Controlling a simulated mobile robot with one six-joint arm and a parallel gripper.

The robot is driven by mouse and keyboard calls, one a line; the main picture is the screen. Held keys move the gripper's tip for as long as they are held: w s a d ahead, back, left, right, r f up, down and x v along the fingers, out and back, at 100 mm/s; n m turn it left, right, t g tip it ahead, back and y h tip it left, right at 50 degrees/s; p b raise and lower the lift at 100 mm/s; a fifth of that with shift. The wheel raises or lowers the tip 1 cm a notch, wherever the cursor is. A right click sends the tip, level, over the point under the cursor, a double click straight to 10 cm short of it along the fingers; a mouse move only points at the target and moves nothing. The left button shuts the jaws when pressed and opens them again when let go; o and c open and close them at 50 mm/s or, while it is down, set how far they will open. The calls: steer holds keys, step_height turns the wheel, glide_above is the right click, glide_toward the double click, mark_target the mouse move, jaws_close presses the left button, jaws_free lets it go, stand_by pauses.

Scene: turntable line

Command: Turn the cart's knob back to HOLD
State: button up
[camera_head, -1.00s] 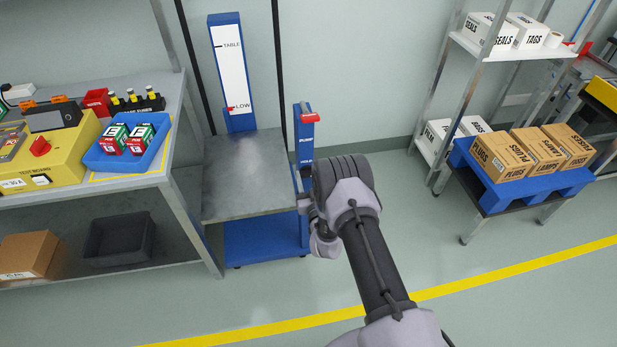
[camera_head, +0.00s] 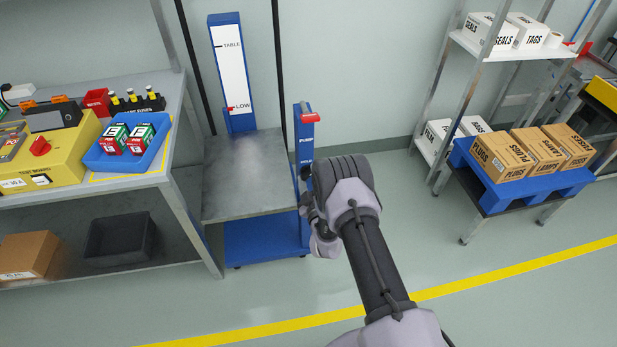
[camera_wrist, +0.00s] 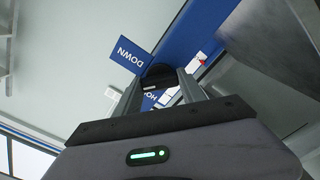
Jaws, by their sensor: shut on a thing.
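The blue cart (camera_head: 262,240) with its grey platform (camera_head: 245,180) stands beside the workbench. Its narrow control post (camera_head: 305,138) rises at the platform's right side. In the wrist view, the dark round knob (camera_wrist: 158,72) sits between my fingertips, and my gripper (camera_wrist: 160,80) is shut on it. A blue DOWN label (camera_wrist: 130,55) shows beside the knob. Part of a HOLD label (camera_wrist: 152,94) shows between the fingers. Which label the knob points to cannot be told. In the head view my wrist hides the knob and fingertips.
The mast scale (camera_head: 232,70) has a red pointer at LOW. The workbench (camera_head: 180,150) with a blue tray (camera_head: 103,160) stands left. A blue pallet stand (camera_head: 520,187) with boxes stands right. The floor between is clear.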

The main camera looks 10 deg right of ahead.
steer(key=n, duration=0.4)
steer(key=shift+n, duration=2.1)
steer(key=shift+f, duration=0.1)
steer(key=o, duration=1.4)
steer(key=shift+c, duration=0.2)
steer(key=s+p, duration=0.8)
steer(key=s, duration=0.9)
steer(key=shift+s, duration=0.3)
